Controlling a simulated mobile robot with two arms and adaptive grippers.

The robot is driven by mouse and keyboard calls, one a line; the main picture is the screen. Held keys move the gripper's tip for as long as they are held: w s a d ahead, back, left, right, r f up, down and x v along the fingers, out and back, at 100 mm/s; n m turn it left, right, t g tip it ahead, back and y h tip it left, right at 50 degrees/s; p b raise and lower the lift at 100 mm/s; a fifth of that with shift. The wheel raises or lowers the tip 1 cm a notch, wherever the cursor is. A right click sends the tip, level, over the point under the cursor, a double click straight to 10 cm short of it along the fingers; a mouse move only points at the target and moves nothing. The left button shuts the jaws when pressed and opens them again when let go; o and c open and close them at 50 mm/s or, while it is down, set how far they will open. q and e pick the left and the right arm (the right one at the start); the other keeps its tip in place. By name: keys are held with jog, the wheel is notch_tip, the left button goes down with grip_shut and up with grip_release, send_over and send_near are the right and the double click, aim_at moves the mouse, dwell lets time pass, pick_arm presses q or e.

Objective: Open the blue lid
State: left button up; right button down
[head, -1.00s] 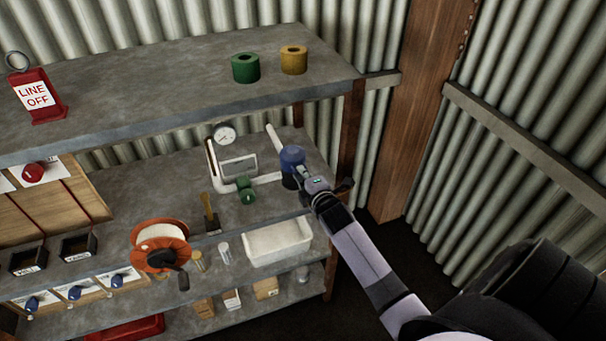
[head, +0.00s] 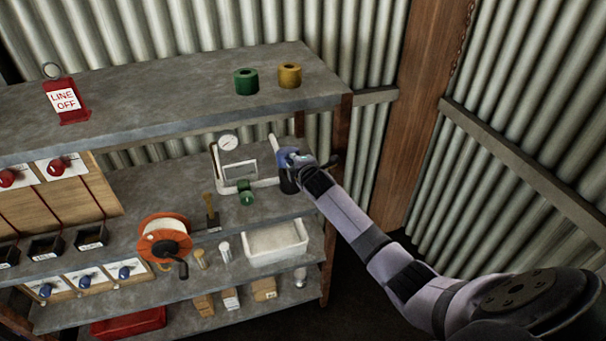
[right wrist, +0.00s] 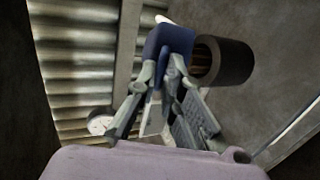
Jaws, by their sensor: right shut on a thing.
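The blue lid (head: 285,155) is at the right end of the middle shelf, held by my right gripper (head: 300,163). In the right wrist view, the fingers of my right gripper (right wrist: 168,75) are shut on the blue lid (right wrist: 168,42). The dark round canister (head: 288,183) stands just below the lid. In the right wrist view, the canister (right wrist: 232,62) shows its open mouth with brownish contents, and the lid stands at its side, off the mouth. I cannot tell whether a hinge joins them. My left gripper is not in view.
The upper shelf (head: 190,100) overhangs close above my right gripper. A pale pipe frame with a gauge (head: 228,142) and a green valve (head: 246,193) stand left of the canister. A white tray (head: 275,240) is below. A wooden post (head: 420,120) stands to the right.

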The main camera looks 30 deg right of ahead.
aim_at(291, 152)
jog(key=w+r, duration=0.2)
jog(key=w+d+r, duration=0.1)
jog(key=w+r, duration=0.1)
jog(key=w, duration=0.1)
jog(key=shift+d, duration=0.2)
jog(key=w, duration=0.1)
jog(key=w+r, duration=0.1)
jog(key=shift+w+d+b, duration=0.3)
jog(key=shift+w+d, duration=0.05)
jog(key=c, duration=2.4)
grip_release()
jog(key=shift+w, duration=0.2)
jog(key=c, duration=2.3)
grip_release()
jog(key=shift+f, duration=0.15)
jog(key=o, duration=0.6)
jog(key=shift+s+a, duration=0.1)
jog(key=shift+s, duration=0.1)
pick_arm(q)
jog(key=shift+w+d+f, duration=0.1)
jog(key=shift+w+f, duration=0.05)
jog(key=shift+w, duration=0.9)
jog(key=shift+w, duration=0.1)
pick_arm(e)
jog(key=v, duration=1.1)
jog(key=shift+s+a, duration=0.1)
jog(key=shift+s, duration=0.3)
